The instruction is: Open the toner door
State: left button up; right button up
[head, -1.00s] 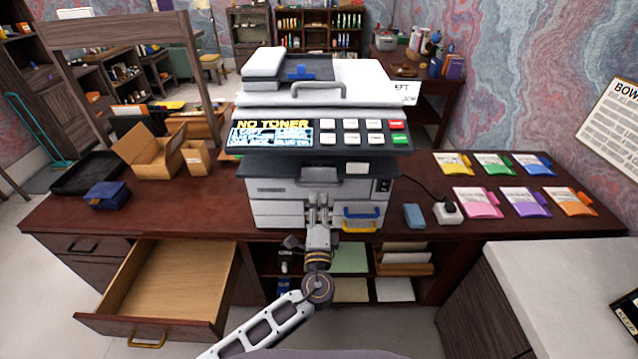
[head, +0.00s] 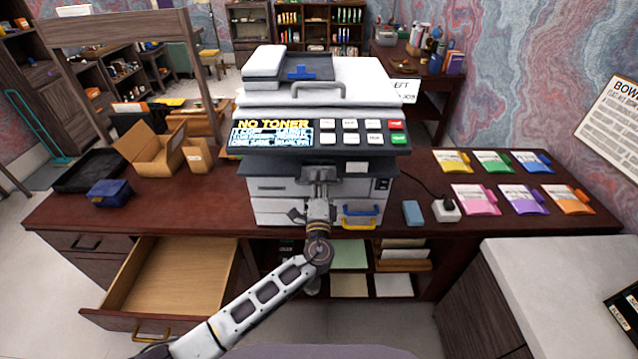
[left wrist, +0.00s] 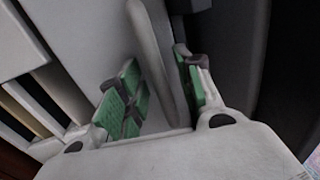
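The copier (head: 325,92) stands upright on the desk, and its display (head: 272,132) reads NO TONER. The pale front panel (head: 278,188) under the control panel appears to be the toner door, and it looks closed. In the left wrist view, the grey handle bar (left wrist: 152,45) runs between the two green-padded fingers of my left gripper (left wrist: 157,68). The fingers are apart, and I see no clear grip on the bar. My right gripper is not in view.
Blue and yellow handles (head: 360,216) sit low on the copier front. An open, empty drawer (head: 180,275) juts out at left. A blue block (head: 412,212), a white socket (head: 446,210) and several coloured packets (head: 475,200) lie to the right.

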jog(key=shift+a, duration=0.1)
pick_arm(q)
grip_shut()
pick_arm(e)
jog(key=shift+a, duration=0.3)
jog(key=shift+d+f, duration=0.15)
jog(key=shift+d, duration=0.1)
